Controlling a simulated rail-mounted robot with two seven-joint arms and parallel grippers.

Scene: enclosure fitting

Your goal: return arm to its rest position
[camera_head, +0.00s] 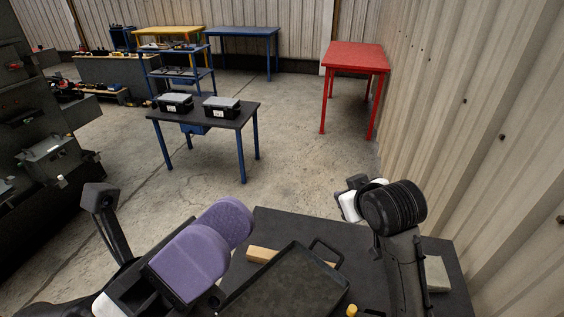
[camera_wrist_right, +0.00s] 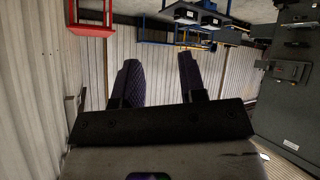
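My left gripper (camera_head: 211,241) is in the lower middle of the head view. Its two purple finger pads are set apart, one partly behind the other, with nothing seen between them. My right arm (camera_head: 396,230) rises at the right of the head view, over the dark worktop; its fingertips are not clear there. In the right wrist view, my right gripper (camera_wrist_right: 161,80) has its two dark purple fingers spread apart, with nothing between them.
The near dark worktop (camera_head: 447,262) carries a black tray (camera_head: 290,285) and a wooden block (camera_head: 262,254). A corrugated wall (camera_head: 490,140) stands close on the right. A dark table (camera_head: 225,115) holds two cases; a red table (camera_head: 355,58) stands beyond. Floor between is clear.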

